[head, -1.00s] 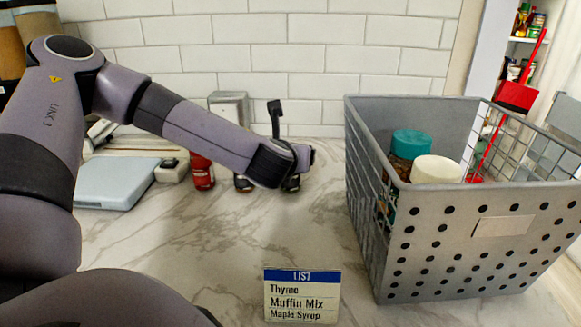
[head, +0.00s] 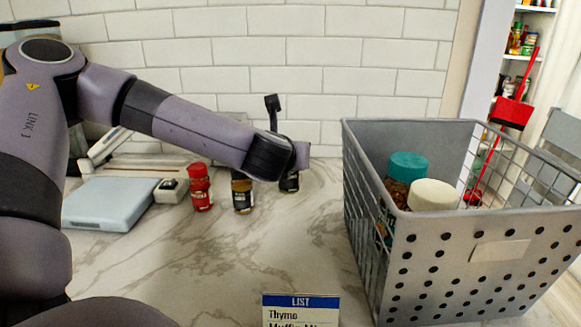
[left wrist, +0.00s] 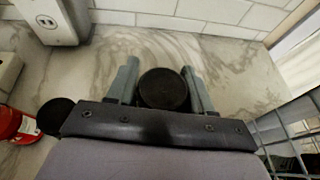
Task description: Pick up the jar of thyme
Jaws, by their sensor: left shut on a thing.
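A small dark jar with a black lid (left wrist: 163,90) sits between the two fingers of my left gripper (left wrist: 160,68) in the left wrist view. The gripper is shut on it. In the head view the jar's lower part (head: 289,183) shows beneath my wrist, its base higher in the picture than the neighbouring jar's base. The wrist hides the rest of it, and its label is too small to read as thyme. A list card (head: 300,303) at the front names thyme. My right gripper is not in view.
A dark-lidded jar (head: 242,196) and a red jar (head: 201,190) stand left of the held jar. A scale (head: 108,204) lies further left. A grey basket (head: 465,250) holding a teal-lidded and a white-lidded container stands right. The counter between is clear.

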